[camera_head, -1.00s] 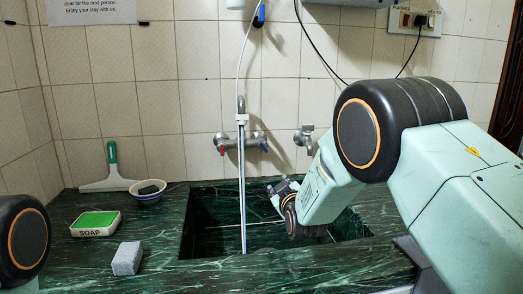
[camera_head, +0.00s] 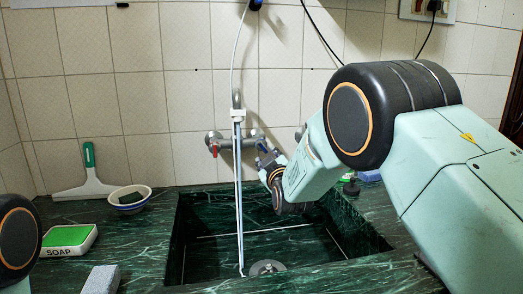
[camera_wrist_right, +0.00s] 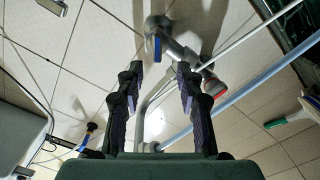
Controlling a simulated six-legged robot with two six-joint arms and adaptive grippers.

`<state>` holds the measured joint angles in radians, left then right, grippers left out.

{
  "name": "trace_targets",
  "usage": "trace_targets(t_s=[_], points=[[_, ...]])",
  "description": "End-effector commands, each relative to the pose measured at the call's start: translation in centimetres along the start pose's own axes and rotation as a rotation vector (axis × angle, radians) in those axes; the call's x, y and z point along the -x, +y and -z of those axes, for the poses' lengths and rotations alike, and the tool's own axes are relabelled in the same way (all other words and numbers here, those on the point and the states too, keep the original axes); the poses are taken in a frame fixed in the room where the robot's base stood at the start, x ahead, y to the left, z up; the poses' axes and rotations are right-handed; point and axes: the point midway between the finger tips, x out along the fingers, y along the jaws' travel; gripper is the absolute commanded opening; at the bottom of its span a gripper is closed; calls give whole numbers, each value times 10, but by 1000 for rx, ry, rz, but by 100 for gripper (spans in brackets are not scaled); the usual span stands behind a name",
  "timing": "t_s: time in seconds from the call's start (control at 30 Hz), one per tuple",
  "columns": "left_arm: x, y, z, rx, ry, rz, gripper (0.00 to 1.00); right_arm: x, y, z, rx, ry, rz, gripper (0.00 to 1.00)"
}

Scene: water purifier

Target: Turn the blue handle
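The silver wall faucet (camera_head: 226,143) has a red-marked handle (camera_head: 213,147) on its left and a blue-marked handle on its right. The blue handle (camera_wrist_right: 154,46) shows in the right wrist view, just beyond the fingertips and within the gap between them; the red handle (camera_wrist_right: 213,88) lies to the right. My right gripper (camera_head: 266,156) is close to the faucet's right end and partly hides the blue handle in the head view. In the right wrist view, my right gripper (camera_wrist_right: 159,69) is open with nothing between its fingers. My left gripper is out of view.
A thin white tube (camera_head: 239,190) hangs in front of the faucet into the green marble sink (camera_head: 330,268). A second blue valve (camera_head: 256,5) is high on the wall. A squeegee (camera_head: 88,180), bowl (camera_head: 129,197), soap box (camera_head: 69,240) and grey sponge (camera_head: 101,280) lie left of the sink.

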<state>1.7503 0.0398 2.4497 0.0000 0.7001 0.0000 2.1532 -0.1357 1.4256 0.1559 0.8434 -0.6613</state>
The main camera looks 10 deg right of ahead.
Motion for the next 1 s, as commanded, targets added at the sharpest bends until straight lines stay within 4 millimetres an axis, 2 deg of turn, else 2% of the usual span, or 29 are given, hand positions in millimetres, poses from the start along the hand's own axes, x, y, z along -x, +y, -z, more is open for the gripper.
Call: trace_targets(t_s=[0.17,0.7,1.0], points=[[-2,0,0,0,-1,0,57,-6,0,0,0,3,-2,37],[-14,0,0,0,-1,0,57,-59,0,0,-2,1,-3,37],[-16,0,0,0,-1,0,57,-74,1,0,-1,0,-1,37]])
